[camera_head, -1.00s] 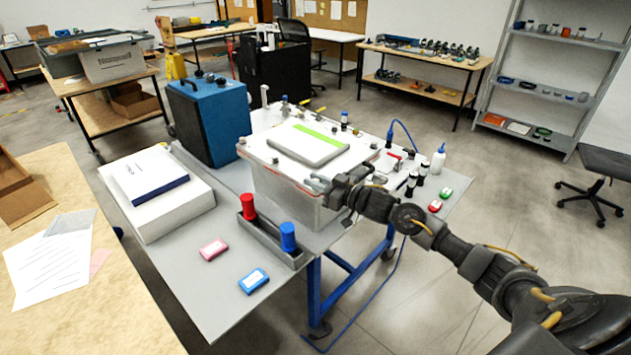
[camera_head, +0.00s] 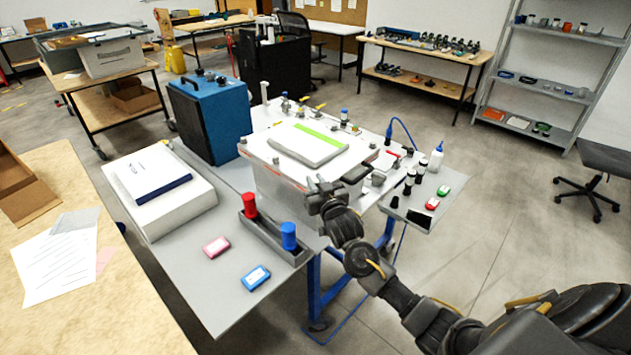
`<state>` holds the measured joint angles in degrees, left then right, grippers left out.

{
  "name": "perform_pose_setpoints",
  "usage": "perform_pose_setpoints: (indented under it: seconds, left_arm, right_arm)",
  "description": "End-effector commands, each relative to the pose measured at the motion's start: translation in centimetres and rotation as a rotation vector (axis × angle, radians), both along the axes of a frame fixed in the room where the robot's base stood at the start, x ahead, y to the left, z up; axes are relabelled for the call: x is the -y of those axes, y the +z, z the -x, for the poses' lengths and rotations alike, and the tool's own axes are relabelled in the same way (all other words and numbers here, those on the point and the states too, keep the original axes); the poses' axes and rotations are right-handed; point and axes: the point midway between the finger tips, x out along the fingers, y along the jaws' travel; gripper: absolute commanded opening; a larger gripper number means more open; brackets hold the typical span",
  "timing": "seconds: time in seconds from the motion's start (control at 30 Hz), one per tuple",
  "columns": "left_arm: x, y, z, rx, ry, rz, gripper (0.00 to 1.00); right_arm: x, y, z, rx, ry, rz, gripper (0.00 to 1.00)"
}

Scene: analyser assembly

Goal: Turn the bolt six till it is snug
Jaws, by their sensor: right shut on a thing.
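The white-topped box (camera_head: 262,185), with a grey panel (camera_head: 300,152) and a green strip on its lid, stands on a grey-topped table. Small dark bolt heads sit along the lid's edge, one at the left corner (camera_head: 243,141); I cannot read their numbers. My right gripper (camera_head: 314,186) is at the lid's front edge, near the front right corner. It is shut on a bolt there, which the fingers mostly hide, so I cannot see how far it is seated. My left gripper is not in view.
A grey tray (camera_head: 268,238) holds a red cylinder (camera_head: 249,205) and a blue cylinder (camera_head: 289,236) in front of the box. Pink (camera_head: 216,247) and blue (camera_head: 255,278) small boxes lie nearby. Bottles (camera_head: 436,157) stand at the right. A blue cabinet (camera_head: 208,118) stands behind left.

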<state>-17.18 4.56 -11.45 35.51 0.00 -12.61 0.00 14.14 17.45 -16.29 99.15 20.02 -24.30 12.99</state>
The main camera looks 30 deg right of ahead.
Motion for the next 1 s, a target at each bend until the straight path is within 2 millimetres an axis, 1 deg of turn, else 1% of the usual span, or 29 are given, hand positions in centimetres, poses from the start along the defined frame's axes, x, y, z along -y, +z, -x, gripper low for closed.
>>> perform_pose_setpoints:
  seconds: [0.23,0.67,0.7,0.8,0.83,0.87,1.0]
  left_arm:
    - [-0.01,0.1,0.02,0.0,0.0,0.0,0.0]
    - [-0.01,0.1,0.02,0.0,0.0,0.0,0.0]
    - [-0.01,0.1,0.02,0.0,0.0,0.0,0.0]
    - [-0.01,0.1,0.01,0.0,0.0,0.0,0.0]
    - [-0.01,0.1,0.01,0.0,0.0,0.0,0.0]
    - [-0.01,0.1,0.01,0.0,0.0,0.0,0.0]
    - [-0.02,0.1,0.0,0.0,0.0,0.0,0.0]
  right_arm:
    - [-0.05,0.1,-0.04,0.003,-0.058,0.0,0.0]
    - [0.0,0.16,-0.05,0.005,-0.066,0.001,0.0]
    - [0.0,0.16,-0.05,0.005,-0.066,0.001,0.22]
    - [0.0,0.14,-0.05,0.004,-0.066,0.001,0.35]
    - [0.0,0.14,-0.05,0.004,-0.066,0.001,0.39]
    - [0.0,0.13,-0.05,0.004,-0.066,0.001,0.4]
    - [-0.01,0.09,-0.04,0.003,-0.066,0.001,0.4]
